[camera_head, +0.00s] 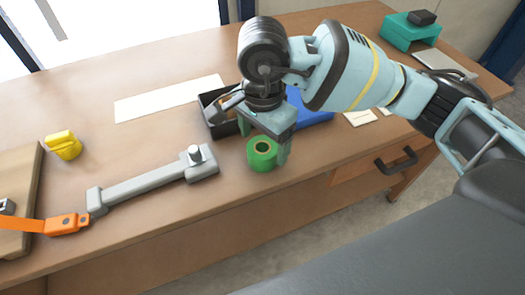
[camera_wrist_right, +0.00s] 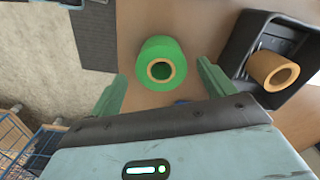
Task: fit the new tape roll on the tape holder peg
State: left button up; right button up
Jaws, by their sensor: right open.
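The green tape roll (camera_head: 262,153) stands on the workbench near its front edge, its cardboard core facing up. It also shows in the right wrist view (camera_wrist_right: 150,50). My right gripper (camera_head: 268,141) is above it, open and pointing down. In the right wrist view its two fingers (camera_wrist_right: 162,70) are spread to either side of the roll, without visibly touching it. The long grey tape holder (camera_head: 140,184) lies to the left, with a bare pale peg (camera_head: 195,153) at its right end. My left gripper is not in view.
A black bin (camera_head: 218,127) behind the gripper holds a brown cardboard core (camera_wrist_right: 273,70). A blue object (camera_head: 312,108) lies beside the bin. A yellow object (camera_head: 63,145) and an orange-handled tool (camera_head: 62,224) are at the left. Bench between holder and roll is clear.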

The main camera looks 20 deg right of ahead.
aim_at(262, 149)
jog(key=shift+w+f, duration=0.1)
jog(key=shift+f, duration=1.5)
jog(key=c, duration=1.1)
jog(key=shift+r, duration=0.1)
